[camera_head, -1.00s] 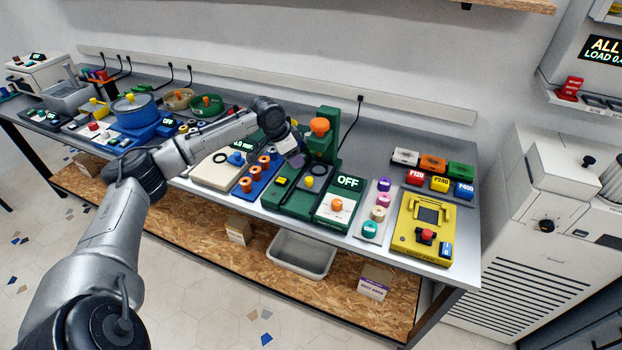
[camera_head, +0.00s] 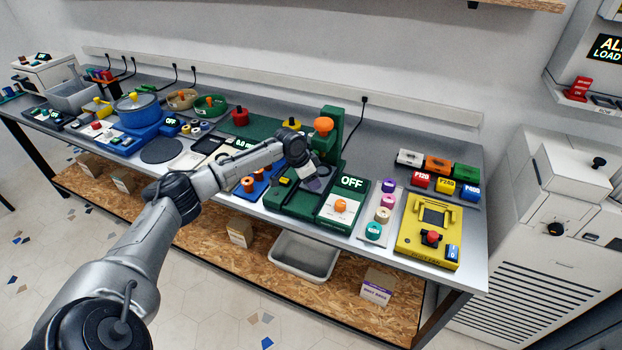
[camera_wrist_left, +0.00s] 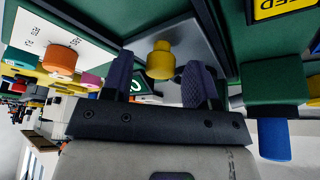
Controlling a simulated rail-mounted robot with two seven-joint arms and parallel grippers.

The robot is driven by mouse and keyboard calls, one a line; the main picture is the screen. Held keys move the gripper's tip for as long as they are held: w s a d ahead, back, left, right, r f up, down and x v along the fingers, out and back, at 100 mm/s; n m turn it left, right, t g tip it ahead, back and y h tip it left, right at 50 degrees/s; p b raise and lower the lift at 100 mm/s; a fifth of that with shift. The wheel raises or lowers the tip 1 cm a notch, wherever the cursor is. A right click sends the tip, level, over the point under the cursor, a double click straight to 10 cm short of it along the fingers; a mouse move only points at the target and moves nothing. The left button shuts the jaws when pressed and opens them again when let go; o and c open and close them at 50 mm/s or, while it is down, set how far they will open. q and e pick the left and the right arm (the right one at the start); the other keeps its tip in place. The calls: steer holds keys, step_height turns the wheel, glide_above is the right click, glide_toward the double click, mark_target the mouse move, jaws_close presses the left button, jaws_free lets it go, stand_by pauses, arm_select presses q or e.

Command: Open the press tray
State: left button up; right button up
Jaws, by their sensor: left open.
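The green press (camera_head: 331,140) stands on the bench with an orange knob (camera_head: 323,125) on top and a panel reading OFF (camera_head: 352,183) at its right. My left gripper (camera_head: 317,184) is over the front of the press and hides the tray area in the head view. In the left wrist view, a yellow knob (camera_wrist_left: 160,60) on a grey plate (camera_wrist_left: 184,36) lies between the two dark fingers of my left gripper (camera_wrist_left: 157,70). The fingers are open, with visible gaps to the knob. My right gripper is not in view.
A blue block with orange knobs (camera_head: 249,184) is left of the press. A strip with coloured knobs (camera_head: 382,215) and a yellow device (camera_head: 429,232) stand to the right. A grey bin (camera_head: 303,256) is on the shelf below. Little bench is free near the press.

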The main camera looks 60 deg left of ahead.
arm_select(q)
jaws_close()
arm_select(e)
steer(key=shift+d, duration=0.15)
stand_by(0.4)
